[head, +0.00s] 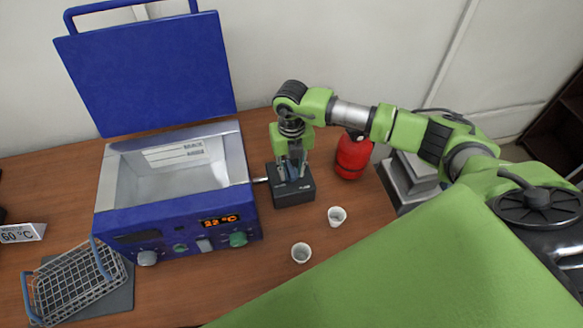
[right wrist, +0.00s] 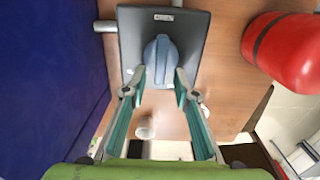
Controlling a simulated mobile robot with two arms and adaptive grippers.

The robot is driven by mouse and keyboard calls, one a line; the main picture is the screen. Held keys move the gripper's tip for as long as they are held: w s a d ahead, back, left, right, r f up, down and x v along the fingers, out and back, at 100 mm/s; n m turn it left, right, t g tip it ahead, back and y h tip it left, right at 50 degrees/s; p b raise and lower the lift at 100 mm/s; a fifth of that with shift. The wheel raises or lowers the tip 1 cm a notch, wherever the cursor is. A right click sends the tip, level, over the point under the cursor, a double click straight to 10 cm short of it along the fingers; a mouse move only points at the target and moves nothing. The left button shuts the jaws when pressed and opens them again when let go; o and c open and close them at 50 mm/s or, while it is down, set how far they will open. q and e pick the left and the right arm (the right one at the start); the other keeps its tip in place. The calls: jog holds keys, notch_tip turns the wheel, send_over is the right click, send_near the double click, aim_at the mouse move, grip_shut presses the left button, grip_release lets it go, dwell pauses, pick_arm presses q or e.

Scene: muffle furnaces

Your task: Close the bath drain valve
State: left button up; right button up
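The blue water bath (head: 172,212) stands on the wooden table with its lid (head: 150,75) raised. The drain valve, a dark box (head: 296,195) joined to the bath's right side by a short pipe (head: 260,180), carries a blue-grey handle. In the right wrist view, the handle (right wrist: 160,62) points along the picture's vertical on the box (right wrist: 198,30). My right gripper (head: 292,168) is over the valve, its open fingers (right wrist: 158,82) on either side of the handle's near end. Contact cannot be told. My left gripper is not in view.
A red canister (head: 353,157) stands close right of the valve. Two small white cups (head: 337,216) (head: 301,252) stand in front of it. A wire basket (head: 70,285) lies on a grey mat at front left, near a 60 °C sign (head: 20,233). The bath display (head: 220,221) is lit.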

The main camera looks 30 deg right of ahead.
jog(key=shift+f, duration=0.4)
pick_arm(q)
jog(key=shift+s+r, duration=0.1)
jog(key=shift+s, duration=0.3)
pick_arm(e)
grip_shut()
